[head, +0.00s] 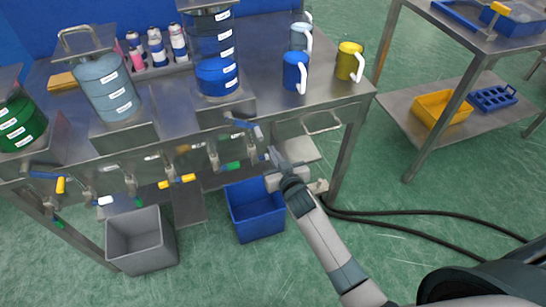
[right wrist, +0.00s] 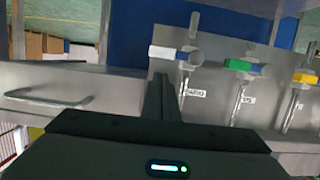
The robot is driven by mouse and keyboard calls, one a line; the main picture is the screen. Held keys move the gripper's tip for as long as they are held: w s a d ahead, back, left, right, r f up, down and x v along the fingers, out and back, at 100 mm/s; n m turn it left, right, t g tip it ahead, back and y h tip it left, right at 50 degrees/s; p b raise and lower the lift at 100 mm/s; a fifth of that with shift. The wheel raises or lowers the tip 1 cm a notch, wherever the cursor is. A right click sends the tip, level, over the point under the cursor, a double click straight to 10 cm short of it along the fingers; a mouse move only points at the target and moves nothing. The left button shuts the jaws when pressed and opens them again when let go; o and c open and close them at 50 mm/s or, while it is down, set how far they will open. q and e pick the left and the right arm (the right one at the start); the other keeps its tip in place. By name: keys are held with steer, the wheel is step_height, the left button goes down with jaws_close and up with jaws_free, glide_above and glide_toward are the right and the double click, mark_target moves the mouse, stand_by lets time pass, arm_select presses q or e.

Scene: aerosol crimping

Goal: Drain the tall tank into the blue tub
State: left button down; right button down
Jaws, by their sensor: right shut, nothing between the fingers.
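The tall clear tank (head: 210,45) with labels up its side stands on the bench; blue liquid (head: 216,77) fills its lower part, and its top reaches the head view's upper edge. The blue tub (head: 256,224) stands on the floor below the bench front and looks empty. My right gripper (head: 272,155) is shut and empty in front of the valve row, right of the tank. In the right wrist view its fingers (right wrist: 161,98) are together, just beside a valve with a white handle (right wrist: 173,53). I cannot tell whether they touch it. My left gripper is out of view.
Valves with green (right wrist: 238,65) and yellow (right wrist: 304,78) handles line the bench front. A grey tub (head: 142,240) stands left of the blue tub. Other tanks (head: 108,86), mugs (head: 295,72) and aerosol cans (head: 157,48) are on the bench. Black hoses (head: 420,214) cross the floor at right.

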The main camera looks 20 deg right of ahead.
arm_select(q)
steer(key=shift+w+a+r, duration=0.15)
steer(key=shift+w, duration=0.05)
arm_select(e)
steer(key=shift+f, duration=0.95)
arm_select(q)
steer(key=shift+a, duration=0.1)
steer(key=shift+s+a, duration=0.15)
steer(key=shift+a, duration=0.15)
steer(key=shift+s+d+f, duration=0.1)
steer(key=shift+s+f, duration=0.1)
arm_select(e)
steer(key=shift+d+f, duration=0.1)
steer(key=shift+f, duration=0.05)
